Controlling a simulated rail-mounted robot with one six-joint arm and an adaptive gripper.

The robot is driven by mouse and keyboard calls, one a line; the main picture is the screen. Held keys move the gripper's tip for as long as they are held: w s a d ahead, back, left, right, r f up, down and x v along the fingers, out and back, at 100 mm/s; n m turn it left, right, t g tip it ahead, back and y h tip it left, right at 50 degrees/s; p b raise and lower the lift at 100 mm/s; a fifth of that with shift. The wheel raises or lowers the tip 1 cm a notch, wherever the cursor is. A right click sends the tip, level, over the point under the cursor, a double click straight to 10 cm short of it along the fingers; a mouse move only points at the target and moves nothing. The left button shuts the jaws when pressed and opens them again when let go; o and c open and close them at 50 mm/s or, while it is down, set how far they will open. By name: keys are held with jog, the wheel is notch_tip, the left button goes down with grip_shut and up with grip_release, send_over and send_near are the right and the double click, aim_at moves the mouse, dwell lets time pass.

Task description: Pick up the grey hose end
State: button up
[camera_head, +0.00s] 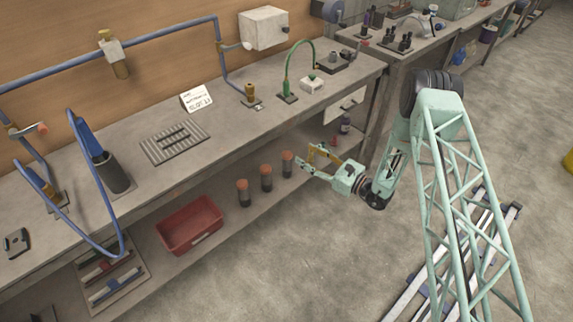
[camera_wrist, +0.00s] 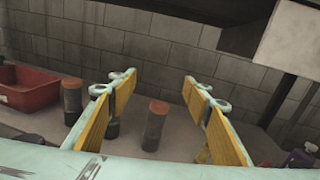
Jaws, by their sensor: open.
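A blue-grey hose (camera_head: 83,212) loops at the left end of the bench. One end meets a dark grey cylinder (camera_head: 111,174) standing on the bench, with a blue sleeve (camera_head: 88,141) at its top; the other runs toward a brass fitting (camera_head: 48,190). I cannot tell which part is the grey hose end. My gripper (camera_head: 308,161) is open and empty, in front of the bench below its top, far to the right of the hose. In the wrist view its yellow-padded fingers (camera_wrist: 160,82) stand apart with nothing between them. No hose shows there.
Several dark cylinders with orange tops (camera_head: 266,178) stand on the lower shelf beside a red bin (camera_head: 190,225). On the bench top (camera_head: 135,215) are a slotted grey plate (camera_head: 174,142), a sign (camera_head: 197,99) and a green hose (camera_head: 288,80).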

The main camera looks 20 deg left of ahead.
aim_at(291, 160)
notch_tip(291, 160, down, 11)
jog(key=m+t+h, duration=0.1)
jog(key=m+t, duration=0.1)
jog(key=shift+s+d+m+t, duration=0.15)
jog(key=shift+d+m+t, duration=0.1)
jog(key=shift+m+t, duration=0.05)
jog(key=shift+a+b, duration=0.1)
jog(key=shift+b, duration=0.2)
jog(key=shift+b+x, duration=0.8)
jog(key=shift+x, duration=3.4)
jog(key=shift+b+x, duration=0.85)
jog(key=shift+x, duration=1.75)
jog(key=shift+f, duration=0.1)
jog(key=shift+c, duration=0.5)
jog(key=c, duration=0.9)
